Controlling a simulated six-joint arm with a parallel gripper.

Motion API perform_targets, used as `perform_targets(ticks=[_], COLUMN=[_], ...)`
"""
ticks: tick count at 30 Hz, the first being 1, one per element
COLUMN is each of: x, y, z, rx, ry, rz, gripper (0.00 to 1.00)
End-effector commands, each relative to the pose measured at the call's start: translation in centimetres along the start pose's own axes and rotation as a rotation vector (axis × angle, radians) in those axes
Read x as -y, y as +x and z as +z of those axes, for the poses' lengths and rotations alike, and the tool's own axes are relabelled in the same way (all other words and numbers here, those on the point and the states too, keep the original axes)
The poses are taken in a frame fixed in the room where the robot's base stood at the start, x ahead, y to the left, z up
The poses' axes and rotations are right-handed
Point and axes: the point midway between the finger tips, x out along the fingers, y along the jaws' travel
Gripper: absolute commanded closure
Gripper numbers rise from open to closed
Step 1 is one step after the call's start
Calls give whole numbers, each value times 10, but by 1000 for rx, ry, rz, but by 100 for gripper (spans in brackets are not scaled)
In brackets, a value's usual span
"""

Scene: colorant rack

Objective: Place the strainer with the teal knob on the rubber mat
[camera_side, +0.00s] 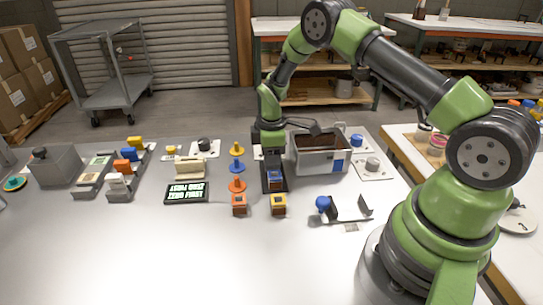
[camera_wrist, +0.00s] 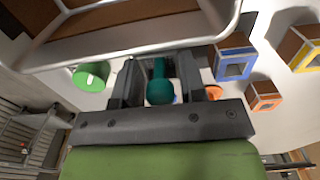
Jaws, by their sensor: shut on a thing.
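A teal knob (camera_wrist: 160,90) sits between the fingers of my gripper (camera_wrist: 159,72) in the wrist view. My gripper is shut on it. The strainer body below the knob is hidden by the fingers and palm. In the side view my gripper hangs just left of the metal bin, and I cannot make out the teal knob there. A black flat pad with pale lettering (camera_side: 186,193) lies left of my gripper; I cannot tell for sure whether it is the rubber mat.
A metal bin (camera_side: 322,160) stands close on my gripper's right; its rim (camera_wrist: 130,47) crosses the wrist view. Orange (camera_side: 239,203) and yellow (camera_side: 278,204) framed blocks stand in front. A green round thing (camera_wrist: 90,77) lies nearby. The front-left table is clear.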

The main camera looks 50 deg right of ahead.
Motion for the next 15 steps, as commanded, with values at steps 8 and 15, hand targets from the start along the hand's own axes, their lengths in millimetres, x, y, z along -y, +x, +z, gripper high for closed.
perform_targets(ticks=[8,15], x=[0,0], y=[3,2], z=[0,0], rx=[0,1], ry=[0,-1], rz=[-1,-1], gripper=[48,37])
